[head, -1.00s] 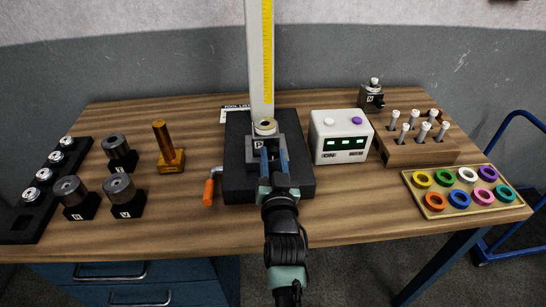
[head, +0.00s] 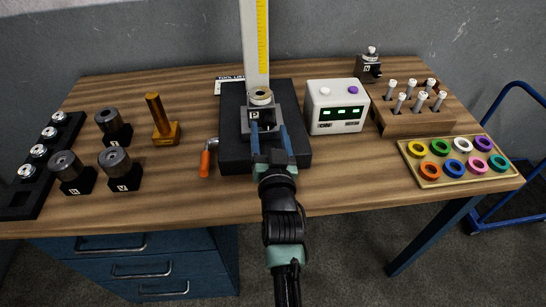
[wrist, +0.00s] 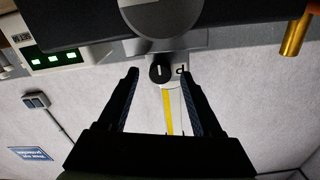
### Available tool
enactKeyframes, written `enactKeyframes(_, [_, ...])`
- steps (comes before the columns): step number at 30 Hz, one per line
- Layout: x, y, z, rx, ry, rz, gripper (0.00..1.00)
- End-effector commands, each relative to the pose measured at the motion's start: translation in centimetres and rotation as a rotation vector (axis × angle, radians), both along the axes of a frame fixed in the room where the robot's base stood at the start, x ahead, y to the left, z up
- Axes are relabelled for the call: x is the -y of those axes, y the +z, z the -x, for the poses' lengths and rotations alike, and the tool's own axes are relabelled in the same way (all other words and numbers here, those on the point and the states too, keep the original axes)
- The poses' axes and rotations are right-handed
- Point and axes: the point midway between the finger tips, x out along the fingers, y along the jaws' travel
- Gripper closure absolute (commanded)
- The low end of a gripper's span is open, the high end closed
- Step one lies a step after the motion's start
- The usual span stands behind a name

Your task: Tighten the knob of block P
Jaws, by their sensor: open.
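Block P (head: 254,115) is a grey block with a P label, on the pale upright column (head: 250,45) with its yellow scale. In the wrist view, which is upside down, the black round knob (wrist: 160,74) with a white line shows beside the P label (wrist: 180,70). My gripper (head: 269,130) is open, just in front of the block's front face. In the wrist view my gripper's fingertips (wrist: 159,71) appear on either side of the knob. I cannot tell whether they touch it, or how deep they reach.
The column stands on a black plate (head: 233,150) with an orange-handled crank (head: 205,162) at its left. A white display box (head: 336,108) stands close at the right. A brass post (head: 160,118) and dark cylinders (head: 114,162) stand left. A ring tray (head: 460,178) lies right.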

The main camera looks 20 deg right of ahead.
Motion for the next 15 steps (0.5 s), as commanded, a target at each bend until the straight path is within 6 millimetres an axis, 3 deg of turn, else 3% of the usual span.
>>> enactKeyframes(15, [-2.7,-0.2,9.0,-0.003,0.001,-0.001,0.33])
